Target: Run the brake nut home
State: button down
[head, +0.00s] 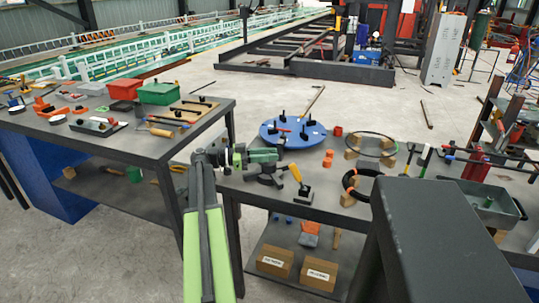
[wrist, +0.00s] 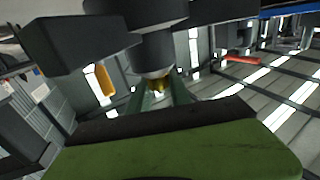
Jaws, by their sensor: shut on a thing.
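My gripper (head: 238,157) reaches from the left to a green and dark grey device (head: 263,156) standing on the middle bench. In the wrist view, my gripper's green fingers (wrist: 158,98) close in on a small brass-coloured part (wrist: 158,84) under a dark round cylinder (wrist: 152,55). The jaws are shut on this part, which I take to be the brake nut. The fingers and cylinder hide most of it. Its thread and any gap behind it cannot be seen. In the head view the nut is too small to make out.
A yellow-handled tool (head: 296,173) stands close right of the device. A blue round plate (head: 292,133) with black knobs is behind it. The left bench (head: 130,140) carries bins and tools. Open floor lies behind the benches.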

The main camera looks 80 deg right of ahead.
jog(key=shift+y, duration=0.3)
jog(key=c, duration=1.2)
grip_release()
jog(key=v, duration=1.7)
jog(key=shift+w+a+f, duration=0.15)
jog(key=shift+w+a, duration=0.05)
